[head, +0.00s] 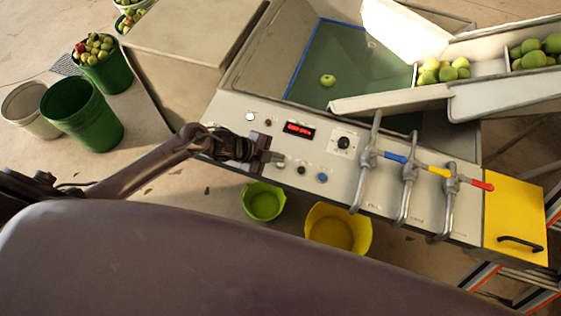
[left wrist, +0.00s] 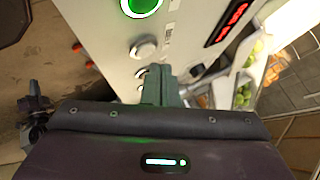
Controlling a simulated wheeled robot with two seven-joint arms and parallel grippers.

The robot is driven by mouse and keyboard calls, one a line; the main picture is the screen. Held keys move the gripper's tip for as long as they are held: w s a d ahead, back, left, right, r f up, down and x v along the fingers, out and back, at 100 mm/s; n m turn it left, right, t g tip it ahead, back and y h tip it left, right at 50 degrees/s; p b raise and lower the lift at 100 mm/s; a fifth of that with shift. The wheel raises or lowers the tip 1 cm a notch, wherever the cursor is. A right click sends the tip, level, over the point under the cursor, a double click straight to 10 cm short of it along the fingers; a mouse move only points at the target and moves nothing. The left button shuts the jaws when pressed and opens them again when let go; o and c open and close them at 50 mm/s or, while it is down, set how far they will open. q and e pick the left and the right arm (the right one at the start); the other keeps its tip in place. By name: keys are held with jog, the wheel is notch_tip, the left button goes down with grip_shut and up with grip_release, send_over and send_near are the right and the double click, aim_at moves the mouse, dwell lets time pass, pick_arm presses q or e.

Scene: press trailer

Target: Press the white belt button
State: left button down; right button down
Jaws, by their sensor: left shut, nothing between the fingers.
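The control panel (head: 228,112) slopes across the middle of the head view. A white button (head: 250,116) sits at its upper left. My left gripper (head: 276,158) is shut and empty, low over the panel, with its fingertips close to a pale button (head: 281,164). In the left wrist view the shut fingers (left wrist: 163,82) point at the panel. A green-lit button (left wrist: 140,5) and a pale grey button (left wrist: 144,47) lie beyond them. Another button beside the fingers is partly hidden. I cannot tell whether the fingers touch anything. My right gripper is not seen.
A red display (head: 299,129), a knob (head: 343,142), a black button (head: 301,170) and a blue button (head: 322,177) are nearby. Pipes with coloured valve handles (head: 396,157) rise at the right. Yellow (head: 338,230) and green (head: 263,201) buckets stand below the panel.

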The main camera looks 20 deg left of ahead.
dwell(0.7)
pick_arm(q)
jog(key=shift+f, duration=0.1)
jog(key=shift+f+b, duration=0.35)
